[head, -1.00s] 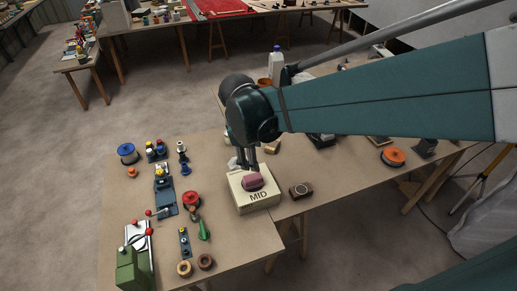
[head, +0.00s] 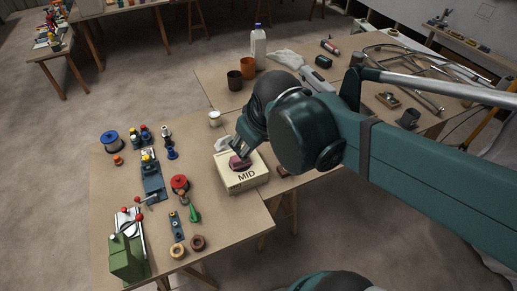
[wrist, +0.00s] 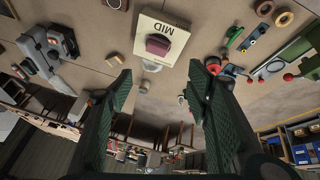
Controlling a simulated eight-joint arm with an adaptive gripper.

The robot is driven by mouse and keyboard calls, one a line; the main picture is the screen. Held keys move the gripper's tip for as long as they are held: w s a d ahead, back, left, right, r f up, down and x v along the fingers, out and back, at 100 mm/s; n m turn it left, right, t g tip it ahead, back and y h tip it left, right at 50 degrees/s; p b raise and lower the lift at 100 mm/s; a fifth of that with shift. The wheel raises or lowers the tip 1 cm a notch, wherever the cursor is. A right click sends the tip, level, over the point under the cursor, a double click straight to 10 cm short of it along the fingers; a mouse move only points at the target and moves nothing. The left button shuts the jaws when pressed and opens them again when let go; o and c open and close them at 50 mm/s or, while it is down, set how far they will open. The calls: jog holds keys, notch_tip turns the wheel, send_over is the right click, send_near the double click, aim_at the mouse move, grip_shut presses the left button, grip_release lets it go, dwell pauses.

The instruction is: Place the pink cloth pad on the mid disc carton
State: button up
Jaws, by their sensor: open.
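The mid disc carton (head: 248,180) is a cream box marked MID, standing on the table at the middle of the head view. It also shows at the top of the wrist view (wrist: 175,28). The pink cloth pad (head: 238,163) lies on top of the carton; in the wrist view the pad (wrist: 158,44) rests on the carton's top face, away from its edges except the one near a white thing. My gripper (wrist: 165,85) is open and empty, its two fingers spread apart and clear of the pad. In the head view my wrist partly hides the carton's far side.
A white cloth or cup-like thing (wrist: 150,65) sits beside the carton. Spools, a green machine (head: 127,258) and small fittings crowd the table to the left. A white bottle (head: 258,48) and dark and orange cups (head: 247,67) stand at the back.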

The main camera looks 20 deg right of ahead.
jog(key=shift+s+r+m+t, duration=0.2)
jog(key=shift+s+m+t, duration=0.2)
jog(key=shift+s+m, duration=0.6)
jog(key=shift+s+r+m+t, duration=0.2)
jog(key=shift+s+m+t, duration=0.2)
jog(key=shift+s+m, duration=0.55)
